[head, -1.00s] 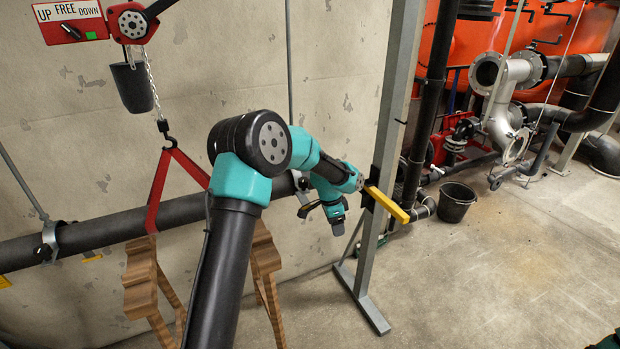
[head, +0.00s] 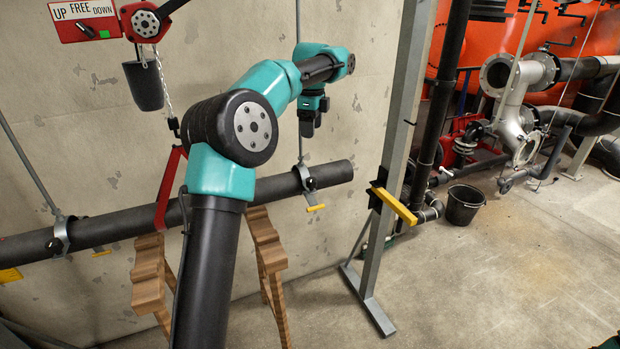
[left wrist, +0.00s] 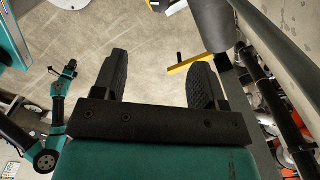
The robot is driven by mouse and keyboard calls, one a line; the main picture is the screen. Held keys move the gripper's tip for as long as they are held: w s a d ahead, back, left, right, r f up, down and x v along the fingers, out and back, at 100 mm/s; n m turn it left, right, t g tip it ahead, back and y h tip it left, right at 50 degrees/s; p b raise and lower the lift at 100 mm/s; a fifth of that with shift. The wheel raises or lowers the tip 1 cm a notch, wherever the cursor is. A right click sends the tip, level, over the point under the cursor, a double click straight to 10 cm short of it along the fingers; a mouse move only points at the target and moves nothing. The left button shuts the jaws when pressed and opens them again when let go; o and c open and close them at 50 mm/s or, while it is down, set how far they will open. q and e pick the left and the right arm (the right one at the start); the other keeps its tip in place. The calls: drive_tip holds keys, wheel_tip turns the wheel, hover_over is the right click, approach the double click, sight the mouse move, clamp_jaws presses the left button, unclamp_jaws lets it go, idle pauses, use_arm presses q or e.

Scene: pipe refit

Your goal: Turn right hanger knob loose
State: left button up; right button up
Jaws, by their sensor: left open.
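The right hanger (head: 305,178) is a grey clamp on a rod around the dark pipe (head: 340,171), near the pipe's right end. A small dark knob (head: 309,183) shows on its front, with a yellow tab (head: 315,208) below. My left gripper (head: 310,128) points down above the hanger, apart from it. In the left wrist view its two dark fingers (left wrist: 160,80) are spread with nothing between them. At that view's left, a teal and black arm, apparently my right, ends in a small dark gripper (left wrist: 68,70); its jaws are too small to read.
A grey post (head: 392,150) with a yellow bar (head: 394,206) stands right of the pipe end. A chain hoist (head: 146,22) holds the pipe by a red sling (head: 167,190). Wooden stands (head: 268,255) are below the pipe. A bucket (head: 464,204) stands on open floor at right.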

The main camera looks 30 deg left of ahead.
sight(311, 179)
use_arm(q)
drive_tip(key=shift+f, duration=0.2)
wheel_tip(311, 179, down, 17)
drive_tip(key=shift+f, duration=0.1)
idle(0.7)
drive_tip(key=shift+c, duration=0.3)
drive_tip(key=c, duration=0.9)
drive_tip(key=shift+n, duration=3.1)
